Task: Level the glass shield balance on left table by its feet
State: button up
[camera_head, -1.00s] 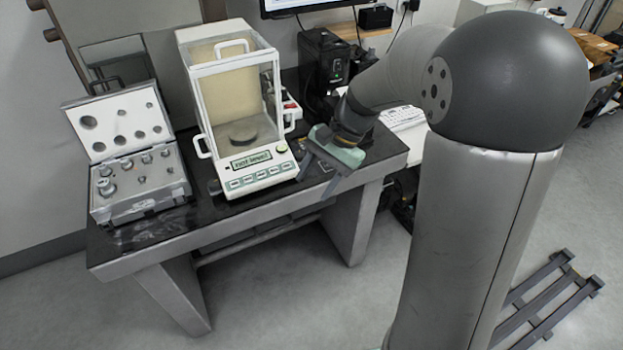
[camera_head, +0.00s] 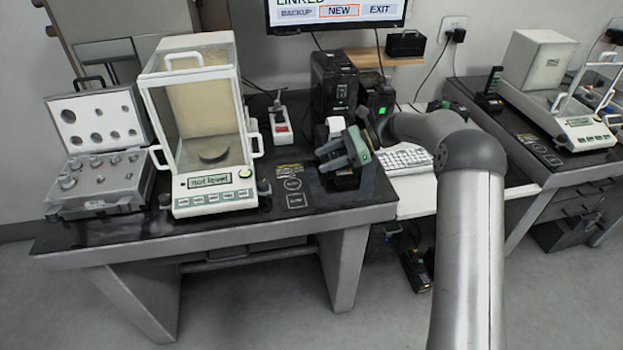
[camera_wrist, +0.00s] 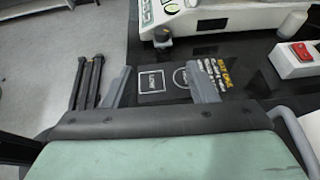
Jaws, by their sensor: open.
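The glass shield balance (camera_head: 205,130) stands on the left table (camera_head: 180,232). Its display (camera_head: 218,195) reads "not level". A dark front foot (camera_head: 264,187) shows at its right and another (camera_head: 165,201) at its left; the rear feet are hidden in the head view. My gripper (camera_head: 328,157) is open and empty, above the table to the right of the balance, apart from it. In the wrist view, my two fingers (camera_wrist: 160,88) are spread over the table's printed labels. A foot (camera_wrist: 162,40) under the balance's edge lies beyond them, near the top.
A case of weights (camera_head: 100,170) stands open left of the balance. A red-switched power strip (camera_head: 280,125) and black devices stand behind and right. A keyboard (camera_head: 405,160) lies on a lower white desk. Another balance (camera_head: 560,105) stands on the right table. The tabletop beside the labels is clear.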

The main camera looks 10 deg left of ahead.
aim_at(264, 183)
jog(key=p+x, duration=0.2)
jog(key=x, duration=1.5)
jog(key=shift+a, duration=0.4)
jog(key=c, duration=1)
